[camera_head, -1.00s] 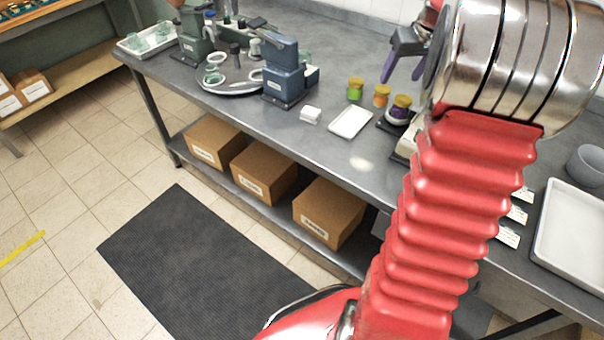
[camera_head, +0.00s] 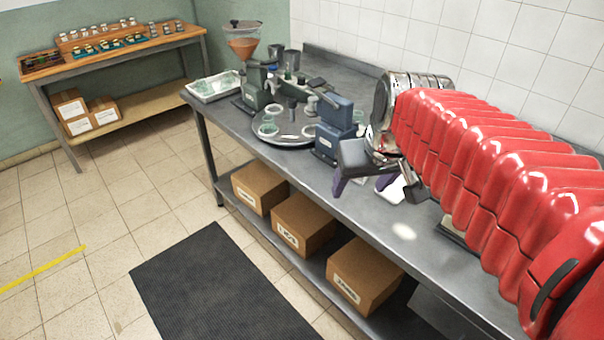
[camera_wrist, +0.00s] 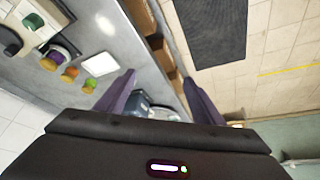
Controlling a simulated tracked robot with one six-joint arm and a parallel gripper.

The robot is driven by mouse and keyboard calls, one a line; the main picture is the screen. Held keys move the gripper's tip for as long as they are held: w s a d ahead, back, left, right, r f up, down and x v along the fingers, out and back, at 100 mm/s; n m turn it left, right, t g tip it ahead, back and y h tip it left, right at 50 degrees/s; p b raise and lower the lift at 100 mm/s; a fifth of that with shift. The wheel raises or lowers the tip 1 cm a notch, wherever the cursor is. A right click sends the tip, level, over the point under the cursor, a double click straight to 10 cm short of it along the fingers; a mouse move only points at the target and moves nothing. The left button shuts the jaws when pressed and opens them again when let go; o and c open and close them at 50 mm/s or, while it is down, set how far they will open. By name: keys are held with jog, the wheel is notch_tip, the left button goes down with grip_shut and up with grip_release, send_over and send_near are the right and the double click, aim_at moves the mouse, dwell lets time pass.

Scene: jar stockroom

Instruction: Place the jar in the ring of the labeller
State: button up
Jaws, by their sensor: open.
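My gripper (camera_head: 364,187) is open and empty, with its purple fingers apart above the bench near its front edge; it also shows in the wrist view (camera_wrist: 160,85). The purple jar is by a dark device. My gripper and arm hide them in the head view. A blue machine (camera_head: 335,124) stands beside a round plate (camera_head: 290,143) with several rings; I cannot tell which ring is the labeller's.
A small white tray (camera_wrist: 102,63) lies near the jars. A green machine with an orange hopper (camera_head: 243,42) and a glass-filled tray (camera_head: 212,88) stand at the bench's far end. Cardboard boxes (camera_head: 302,226) fill the lower shelf. The floor by the mat (camera_head: 215,285) is clear.

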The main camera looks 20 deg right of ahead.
jog(key=s+a+f+n, duration=0.1)
jog(key=s+a+f, duration=0.3)
jog(key=s+a, duration=0.4)
jog(key=shift+s+f+y, duration=0.2)
jog(key=shift+s+y, duration=0.1)
jog(key=shift+s, duration=0.6)
jog(key=shift+c, duration=0.5)
